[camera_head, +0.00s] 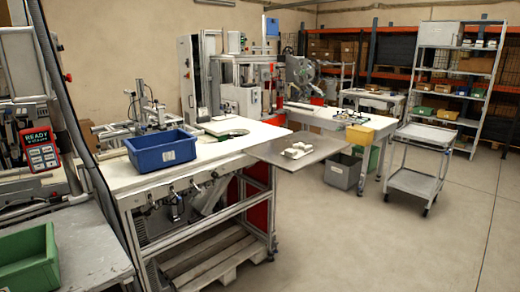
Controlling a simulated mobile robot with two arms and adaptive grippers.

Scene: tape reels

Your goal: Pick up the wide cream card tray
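A small cream-white piece or group of pieces (298,150) lies on a grey metal side plate (325,153) near the middle of the view. It could be the wide cream card tray, but it is too small to tell for sure. Similar pale items (480,43) sit on the top of the rack at the back right. Neither of my grippers is in view.
A blue bin (160,152) stands on the near white workbench (200,160). A green bin (28,262) is at the lower left. A two-tier grey cart (418,160) stands at the right. A grey bin (343,172) is beneath the benches. The right foreground floor is clear.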

